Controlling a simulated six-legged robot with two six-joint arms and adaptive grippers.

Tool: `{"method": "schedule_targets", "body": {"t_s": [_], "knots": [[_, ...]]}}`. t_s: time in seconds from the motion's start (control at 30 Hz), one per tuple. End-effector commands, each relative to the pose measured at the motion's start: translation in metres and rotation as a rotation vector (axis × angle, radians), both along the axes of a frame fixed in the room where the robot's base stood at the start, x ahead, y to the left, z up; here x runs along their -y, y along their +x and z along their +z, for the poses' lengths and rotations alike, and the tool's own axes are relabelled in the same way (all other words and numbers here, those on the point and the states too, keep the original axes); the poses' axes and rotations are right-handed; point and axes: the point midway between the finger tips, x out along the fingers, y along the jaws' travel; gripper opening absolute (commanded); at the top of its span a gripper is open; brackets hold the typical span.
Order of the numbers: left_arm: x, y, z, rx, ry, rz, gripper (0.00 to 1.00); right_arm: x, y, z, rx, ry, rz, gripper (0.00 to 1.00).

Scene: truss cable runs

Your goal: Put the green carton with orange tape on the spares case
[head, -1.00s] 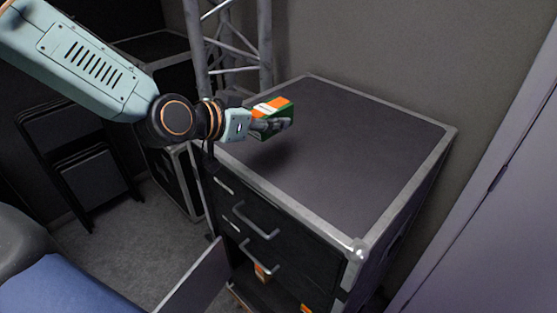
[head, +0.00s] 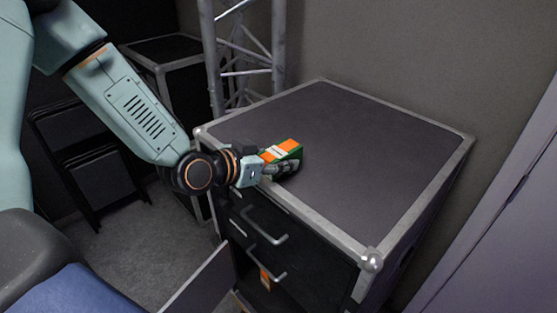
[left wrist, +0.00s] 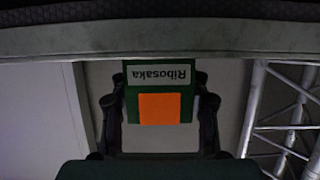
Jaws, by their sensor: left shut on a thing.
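The green carton with orange tape (head: 284,151) is in my left gripper (head: 284,169), at the near left part of the spares case's dark top (head: 350,150). The gripper is shut on it. In the left wrist view the carton (left wrist: 160,104) sits between the two fingers (left wrist: 160,125), with a white label reading "Ribosaka" and an orange patch. The carton is low over the top; I cannot tell whether it touches. My right gripper is not in view.
The case has metal edges, drawers with handles (head: 262,238) and an open door (head: 203,280) below. Another orange-marked item (head: 265,279) shows inside. A truss (head: 240,60) stands behind at the left. A wall is at the back. The rest of the top is clear.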

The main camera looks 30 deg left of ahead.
Motion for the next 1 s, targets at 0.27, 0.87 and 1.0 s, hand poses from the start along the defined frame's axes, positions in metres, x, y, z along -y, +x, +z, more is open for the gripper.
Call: {"method": "schedule_targets", "body": {"t_s": [0.27, 0.87, 1.0], "knots": [[0.0000, 0.0016, -0.0005, 0.002, 0.001, 0.001, 0.08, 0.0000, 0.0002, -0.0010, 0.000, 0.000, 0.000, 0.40], [0.0000, 0.0012, -0.0024, 0.001, 0.000, 0.001, 0.69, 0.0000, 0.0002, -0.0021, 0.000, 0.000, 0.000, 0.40], [0.0000, 0.0012, -0.0008, 0.001, 0.000, 0.001, 0.69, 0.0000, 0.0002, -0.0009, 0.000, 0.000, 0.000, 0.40]]}}
